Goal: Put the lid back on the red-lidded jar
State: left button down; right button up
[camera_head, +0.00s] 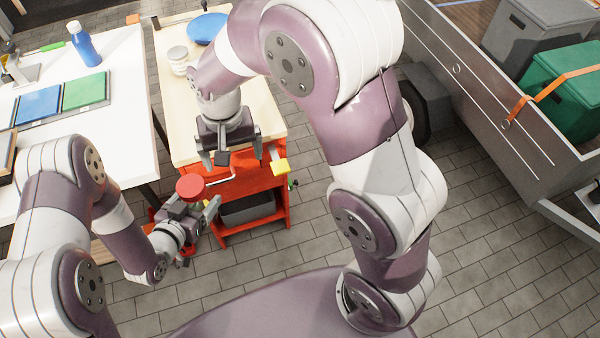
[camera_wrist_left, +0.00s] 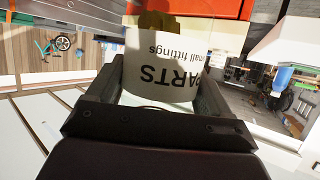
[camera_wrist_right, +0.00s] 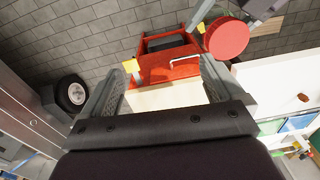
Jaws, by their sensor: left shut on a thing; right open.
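The round red lid (camera_head: 190,187) shows from above at my left gripper (camera_head: 203,213), in front of the red bench. It also shows in the right wrist view (camera_wrist_right: 227,38).
The wood-topped red bench (camera_head: 185,130) carries a pale jar (camera_head: 178,58) and a blue bowl (camera_head: 207,28) farther back. A white table (camera_head: 125,130) with a blue bottle (camera_head: 84,46) stands left. A trailer (camera_head: 470,75) stands right.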

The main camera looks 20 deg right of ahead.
jog(key=s+d+f+n+t, duration=0.1)
jog(key=s+d, duration=1)
jog(key=d, duration=0.1)
jog(key=shift+f+n, duration=0.2)
jog(key=shift+n, duration=0.1)
jog(key=shift+s, duration=0.1)
